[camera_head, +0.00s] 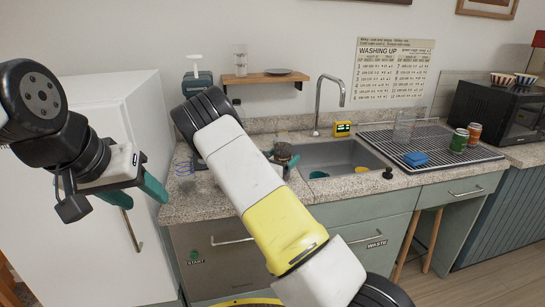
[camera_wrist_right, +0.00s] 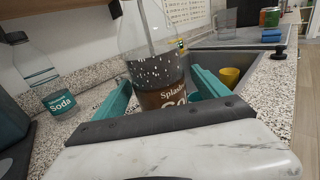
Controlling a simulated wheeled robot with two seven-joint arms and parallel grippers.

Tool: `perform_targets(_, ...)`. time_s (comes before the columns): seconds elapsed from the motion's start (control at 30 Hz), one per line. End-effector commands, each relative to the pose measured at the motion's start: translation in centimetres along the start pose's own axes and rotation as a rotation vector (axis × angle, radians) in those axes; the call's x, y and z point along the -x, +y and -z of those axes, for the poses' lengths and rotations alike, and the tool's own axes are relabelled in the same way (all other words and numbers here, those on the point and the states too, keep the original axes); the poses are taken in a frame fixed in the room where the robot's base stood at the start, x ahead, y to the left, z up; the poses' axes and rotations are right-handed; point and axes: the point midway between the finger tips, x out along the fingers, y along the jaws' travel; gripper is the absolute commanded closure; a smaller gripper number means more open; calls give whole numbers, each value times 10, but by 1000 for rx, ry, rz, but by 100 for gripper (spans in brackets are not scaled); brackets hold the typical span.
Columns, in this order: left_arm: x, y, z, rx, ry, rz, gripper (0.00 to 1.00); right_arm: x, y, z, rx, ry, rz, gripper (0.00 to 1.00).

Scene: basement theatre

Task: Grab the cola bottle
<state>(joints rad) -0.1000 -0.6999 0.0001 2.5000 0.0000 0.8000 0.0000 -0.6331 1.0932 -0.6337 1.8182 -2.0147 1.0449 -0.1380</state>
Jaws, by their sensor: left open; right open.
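The cola bottle (camera_wrist_right: 160,95) is clear, with dark liquid and a "Splash Co..." label, upright on the counter in the right wrist view. My right gripper (camera_wrist_right: 160,92) is open, with its teal fingers on either side of the bottle; I cannot tell whether they touch it. In the head view my right gripper (camera_head: 284,162) is at the counter left of the sink, partly behind my own arm, and the bottle is hard to make out there. My left gripper (camera_head: 135,191) is open and empty in front of the white fridge.
A soda bottle (camera_wrist_right: 57,103) with a teal label stands left of the cola bottle. The sink (camera_head: 345,155) is to the right, with a drying rack (camera_head: 400,135) holding a blue sponge (camera_head: 416,159) and cans. A wooden shelf (camera_head: 265,79) hangs above.

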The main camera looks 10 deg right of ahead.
Motion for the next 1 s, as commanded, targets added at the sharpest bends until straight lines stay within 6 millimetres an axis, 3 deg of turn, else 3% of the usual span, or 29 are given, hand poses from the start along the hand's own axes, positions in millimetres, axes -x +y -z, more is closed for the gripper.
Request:
perform_targets(0.1, 0, 0, 0, 0, 0, 0, 48, 0, 0, 0, 0, 0, 0, 15)
perform_targets(0.53, 0, 0, 0, 0, 0, 0, 48, 1, 0, 0, 0, 0, 0, 100)
perform_targets(1.0, 0, 0, 0, 0, 0, 0, 48, 0, 0, -11, -4, -3, 0, 100)
